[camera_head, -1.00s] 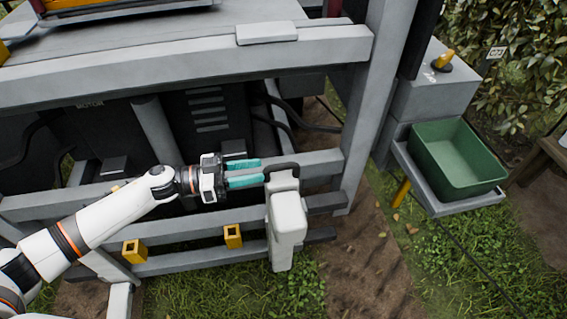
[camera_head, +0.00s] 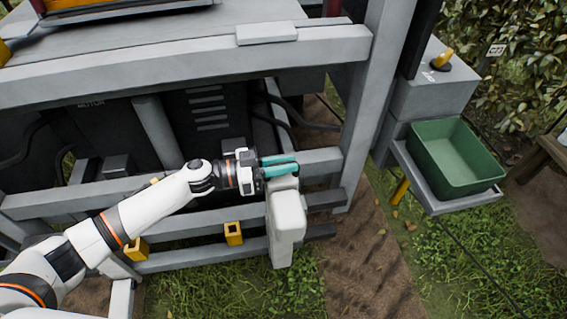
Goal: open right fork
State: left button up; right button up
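The right fork is a grey-white upright block (camera_head: 286,222) hanging at the right end of the lower grey rails. The black handle on its top, seen earlier, is now hidden behind my fingers. My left gripper (camera_head: 281,166) reaches in from the left, its teal fingers over the top of the block. The fingers are close together, with only a thin gap, and appear shut on the hidden handle. My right gripper is not in view.
The machine's grey frame (camera_head: 190,66) spans above, with a post (camera_head: 363,110) to the right. Yellow brackets (camera_head: 233,233) sit on the lower rail. A green bin (camera_head: 455,160) rests on a grey tray at right. Grass and soil lie below.

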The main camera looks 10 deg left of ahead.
aim_at(292, 216)
pick_arm(q)
grip_shut()
jog(key=shift+s, duration=0.15)
